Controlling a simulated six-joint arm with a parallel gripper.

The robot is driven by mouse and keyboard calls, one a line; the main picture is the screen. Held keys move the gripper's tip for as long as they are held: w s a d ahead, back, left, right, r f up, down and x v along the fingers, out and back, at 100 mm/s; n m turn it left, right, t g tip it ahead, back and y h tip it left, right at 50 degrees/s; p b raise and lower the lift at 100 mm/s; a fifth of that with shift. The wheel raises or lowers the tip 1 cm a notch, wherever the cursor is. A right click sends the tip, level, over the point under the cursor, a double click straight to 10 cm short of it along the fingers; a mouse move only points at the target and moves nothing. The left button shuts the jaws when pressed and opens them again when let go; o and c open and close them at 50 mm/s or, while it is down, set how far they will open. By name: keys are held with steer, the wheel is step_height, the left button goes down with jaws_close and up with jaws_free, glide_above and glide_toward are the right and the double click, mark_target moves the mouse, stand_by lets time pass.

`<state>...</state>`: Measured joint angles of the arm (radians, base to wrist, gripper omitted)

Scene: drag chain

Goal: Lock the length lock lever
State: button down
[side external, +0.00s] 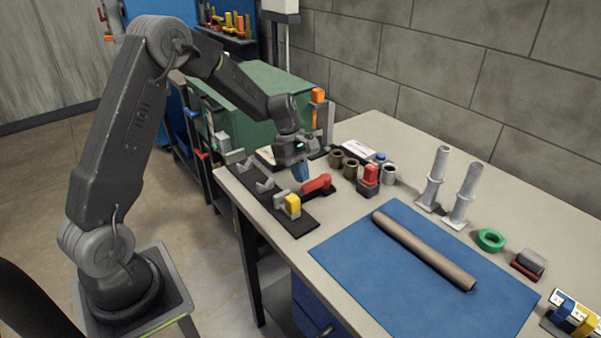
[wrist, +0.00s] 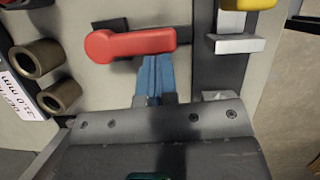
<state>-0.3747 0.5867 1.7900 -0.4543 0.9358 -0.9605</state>
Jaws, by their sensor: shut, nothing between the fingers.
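The red lever (side external: 317,184) lies on a dark base beside the black rail (side external: 270,201) on the bench. In the wrist view the red lever (wrist: 128,43) runs across the picture, its round end at left and its narrower arm pointing right toward the rail. My gripper (side external: 301,180) is over the bench just left of the lever, pointing down. In the wrist view my gripper (wrist: 153,60) has its blue fingers together and empty, tips at the near edge of the lever's arm. I cannot tell whether they touch it.
A yellow block (side external: 292,205) and grey V-shaped holders (side external: 264,186) stand on the rail. A red-topped fixture (side external: 370,176) and brown cups (side external: 351,168) are close to the lever. A brown tube (side external: 424,251) lies on the blue mat (side external: 360,275). Grey posts (side external: 462,195) stand at right.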

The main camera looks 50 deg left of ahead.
steer(key=shift+s+d+n, duration=0.15)
steer(key=shift+d+n, duration=0.1)
steer(key=shift+n, duration=0.15)
steer(key=d+n, duration=0.1)
steer(key=n+t, duration=0.1)
steer(key=n, duration=0.1)
steer(key=shift+s+d, duration=0.25)
steer(key=shift+d, duration=0.15)
steer(key=d+n+t, duration=0.1)
steer(key=n, duration=0.1)
steer(key=d+n+y, duration=0.1)
steer(key=n, duration=0.1)
steer(key=shift+w+d+n+t, duration=0.15)
steer(key=shift+d+n+t, duration=0.15)
steer(key=shift+t, duration=0.1)
steer(key=shift+w+d, duration=0.4)
steer(key=shift+d, duration=0.25)
steer(key=shift+d, duration=0.1)
steer(key=s+a, duration=0.1)
steer(key=s, duration=0.1)
steer(key=s+a, duration=0.1)
steer(key=shift+s+a+r, duration=0.15)
steer(key=shift+s+a, duration=0.05)
steer(key=shift+s, duration=0.2)
steer(key=d+v, duration=0.1)
steer(key=v, duration=0.8)
steer(key=shift+s+r, duration=0.2)
steer(key=shift+r, duration=0.15)
